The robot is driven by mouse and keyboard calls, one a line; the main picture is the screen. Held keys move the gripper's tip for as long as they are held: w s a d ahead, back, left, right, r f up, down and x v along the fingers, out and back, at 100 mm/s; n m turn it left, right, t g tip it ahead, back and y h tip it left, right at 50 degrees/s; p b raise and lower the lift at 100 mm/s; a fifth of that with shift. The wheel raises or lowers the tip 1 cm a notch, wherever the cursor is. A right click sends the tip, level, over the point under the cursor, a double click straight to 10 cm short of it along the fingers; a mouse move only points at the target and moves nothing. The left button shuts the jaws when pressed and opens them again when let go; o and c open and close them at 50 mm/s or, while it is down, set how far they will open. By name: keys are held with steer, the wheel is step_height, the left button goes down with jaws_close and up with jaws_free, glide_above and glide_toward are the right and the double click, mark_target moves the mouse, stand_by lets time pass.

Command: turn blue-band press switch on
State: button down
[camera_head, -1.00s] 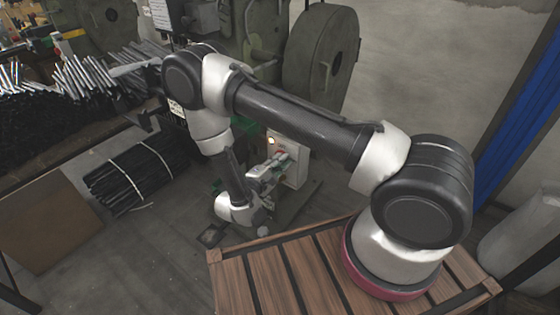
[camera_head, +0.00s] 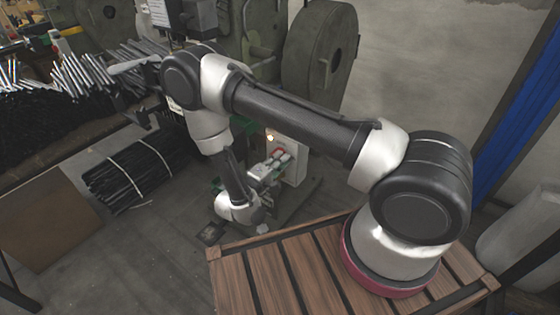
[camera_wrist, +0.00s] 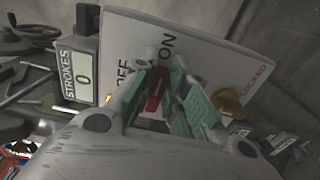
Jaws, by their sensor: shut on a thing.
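In the wrist view, a white switch panel (camera_wrist: 205,55) carries OFF, ON and LOCKED labels. A red switch handle (camera_wrist: 156,92) sits between the green-padded fingers of my gripper (camera_wrist: 165,72), which is shut on it. The handle slants slightly toward the ON label; its exact setting is hard to tell because the fingers hide its base. In the head view, my gripper (camera_head: 268,168) is at the front of the white control box (camera_head: 297,172), low on the press. No blue band is visible on this press.
A STROKES counter (camera_wrist: 77,75) reading 0 is beside the panel, and a brass-coloured knob (camera_wrist: 228,104) is near LOCKED. A large green flywheel (camera_head: 312,60) stands behind. Dark rod bundles (camera_head: 130,172) lie at left. A slatted wooden top (camera_head: 280,275) is in front.

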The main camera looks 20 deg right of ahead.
steer(key=shift+f, duration=0.1)
steer(key=c, duration=1.4)
jaws_free()
steer(key=shift+c, duration=0.2)
steer(key=v, duration=1.2)
